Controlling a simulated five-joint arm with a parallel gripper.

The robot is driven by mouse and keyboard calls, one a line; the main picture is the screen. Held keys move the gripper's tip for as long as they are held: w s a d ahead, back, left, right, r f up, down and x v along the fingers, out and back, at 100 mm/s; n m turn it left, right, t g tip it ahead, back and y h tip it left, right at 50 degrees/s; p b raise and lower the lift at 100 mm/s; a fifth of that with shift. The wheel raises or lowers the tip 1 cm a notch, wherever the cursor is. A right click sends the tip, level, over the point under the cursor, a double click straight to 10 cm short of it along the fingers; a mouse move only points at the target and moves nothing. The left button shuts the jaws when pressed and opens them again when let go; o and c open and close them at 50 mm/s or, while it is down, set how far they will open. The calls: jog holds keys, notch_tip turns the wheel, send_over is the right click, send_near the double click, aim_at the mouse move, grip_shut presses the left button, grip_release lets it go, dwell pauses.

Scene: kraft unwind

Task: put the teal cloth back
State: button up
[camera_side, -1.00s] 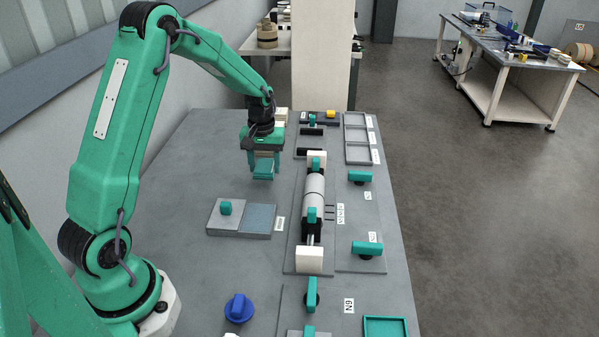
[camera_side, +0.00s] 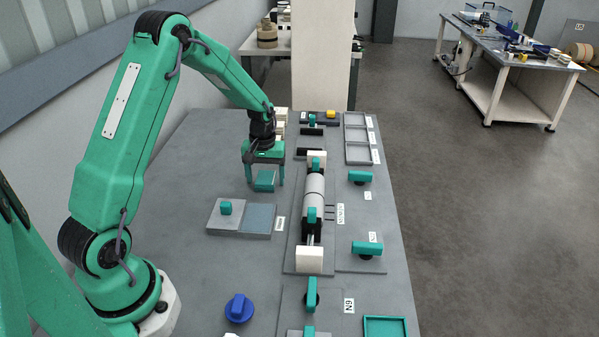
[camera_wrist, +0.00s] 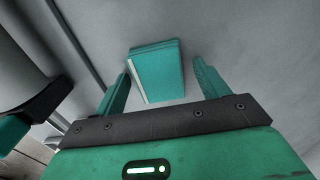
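The teal cloth (camera_side: 264,181) is a small folded block on the grey table, behind the low plate with the teal knob. In the wrist view the cloth (camera_wrist: 156,75) shows a pale edge on its left side and lies between my fingertips. My gripper (camera_side: 265,178) is above and around it, pointing down. The fingers of my gripper (camera_wrist: 161,70) are spread wide, with a gap on each side of the cloth. I cannot tell how far the cloth is below the fingertips.
The low plate (camera_side: 213,221) has a teal knob (camera_side: 225,208) and a blue-grey pad (camera_side: 259,217). To the right stand a roller (camera_side: 313,190), teal handles (camera_side: 367,248) and grey trays (camera_side: 358,136). A blue knob (camera_side: 239,308) is at the front. The table left of the cloth is clear.

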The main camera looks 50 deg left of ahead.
aim_at(266, 177)
jog(key=shift+r, duration=0.2)
notch_tip(266, 177, up, 12)
dwell(0.9)
dwell(0.5)
jog(key=s+d+r+m+t, duration=0.3)
jog(key=s+d+r+m, duration=0.1)
jog(key=s+d+r, duration=0.5)
jog(key=s+d+r+m+t, duration=0.2)
jog(key=s+d+m, duration=0.3)
jog(key=s+d, duration=0.3)
jog(key=s+r, duration=0.1)
jog(key=s, duration=0.3)
jog(key=shift+s+t, duration=0.2)
jog(key=shift+t, duration=0.1)
